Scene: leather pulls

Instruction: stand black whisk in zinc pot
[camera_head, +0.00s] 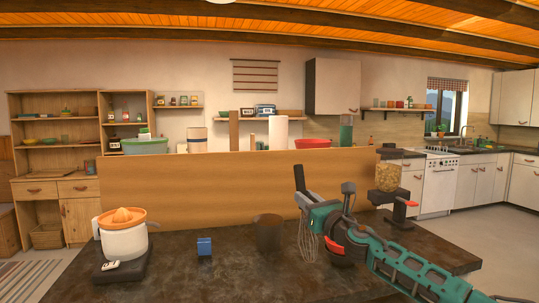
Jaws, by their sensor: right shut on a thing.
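The black whisk (308,240) hangs upright with its wire loops down and its dark handle up, just right of the pot. My right gripper (306,207) is shut on the whisk's handle; its arm comes in from the lower right. The zinc pot (268,232) is a dark grey cylinder standing upright on the dark counter (230,275). The whisk and the pot are apart in the picture. The inside of the pot cannot be seen. My left gripper is not in view.
A white citrus juicer with an orange top (124,235) stands at the left on a dark base. A coffee grinder (388,178) stands at the right. A raised wooden panel (220,185) runs behind the counter.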

